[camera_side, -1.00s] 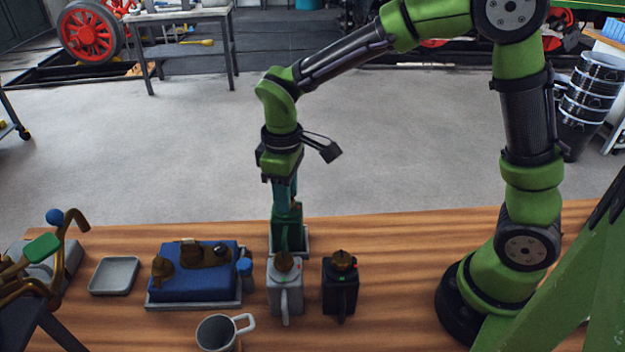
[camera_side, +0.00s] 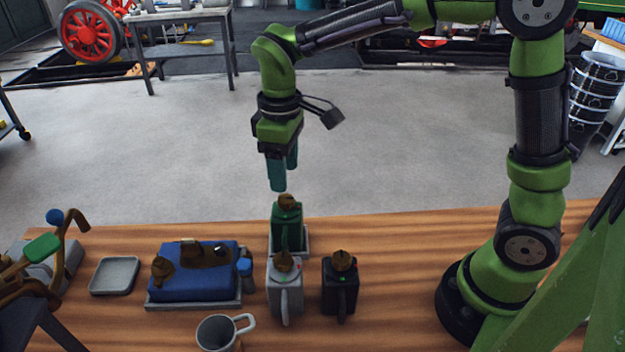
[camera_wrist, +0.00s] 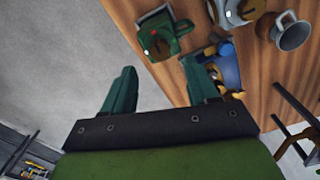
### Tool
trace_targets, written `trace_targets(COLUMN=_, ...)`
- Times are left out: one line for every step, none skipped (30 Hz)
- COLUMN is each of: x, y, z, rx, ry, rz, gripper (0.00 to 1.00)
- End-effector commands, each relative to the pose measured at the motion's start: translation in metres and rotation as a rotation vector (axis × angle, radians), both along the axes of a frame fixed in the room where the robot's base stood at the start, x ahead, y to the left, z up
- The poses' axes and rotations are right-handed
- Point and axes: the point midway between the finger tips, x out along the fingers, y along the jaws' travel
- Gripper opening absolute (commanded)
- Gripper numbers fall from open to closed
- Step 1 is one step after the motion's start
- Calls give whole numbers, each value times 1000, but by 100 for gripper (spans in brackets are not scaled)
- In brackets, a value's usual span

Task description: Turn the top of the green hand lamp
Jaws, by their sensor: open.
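The green hand lamp (camera_side: 287,228) stands upright on a small grey tray (camera_side: 304,241) at the back edge of the table. Its brown-brass top (camera_side: 287,201) is on it and visible. My gripper (camera_side: 284,177) hangs just above the lamp, its teal fingers pointing down, apart from the top. In the wrist view my gripper (camera_wrist: 158,70) is open with nothing between the fingers, and the green lamp (camera_wrist: 166,45) lies beyond the fingertips. A grey lamp (camera_side: 285,291) stands in front of the green one and hides its lower part.
A black lamp (camera_side: 340,289) stands right of the grey one. A blue block (camera_side: 195,284) with brass parts on it sits on a tray at left. A mug (camera_side: 216,334) is at the front, an empty grey dish (camera_side: 115,274) further left. The table's right side is fairly clear.

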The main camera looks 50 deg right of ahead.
Motion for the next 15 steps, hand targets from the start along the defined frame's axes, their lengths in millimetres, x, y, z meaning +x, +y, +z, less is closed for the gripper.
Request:
trace_targets(x=1, y=0, z=15, rx=0, ry=-8, rz=-1, gripper=58)
trace_targets(x=1, y=0, z=22, rx=1, ry=-6, rz=0, gripper=58)
trace_targets(x=1, y=0, z=32, rx=1, ry=-6, rz=-1, gripper=58)
trace_targets(x=1, y=0, z=40, rx=0, ry=-8, rz=0, gripper=58)
trace_targets(x=1, y=0, z=47, rx=1, ry=-6, rz=-1, gripper=58)
trace_targets(x=1, y=0, z=56, rx=1, ry=-6, rz=-1, gripper=58)
trace_targets(x=1, y=0, z=62, rx=0, ry=-5, rz=0, gripper=58)
trace_targets(x=1, y=0, z=69, rx=1, ry=-4, rz=-1, gripper=58)
trace_targets(x=1, y=0, z=76, rx=0, ry=-5, rz=0, gripper=58)
trace_targets(x=1, y=0, z=81, rx=0, ry=-3, rz=-1, gripper=58)
trace_targets(x=1, y=0, z=86, rx=1, ry=-4, rz=-1, gripper=58)
trace_targets(x=1, y=0, z=92, rx=0, ry=-4, rz=1, gripper=58)
trace_targets(x=1, y=0, z=96, rx=-1, ry=-3, rz=0, gripper=58)
trace_targets(x=1, y=0, z=99, rx=-1, ry=-3, rz=0, gripper=58)
trace_targets(x=1, y=0, z=102, rx=0, ry=-2, rz=0, gripper=58)
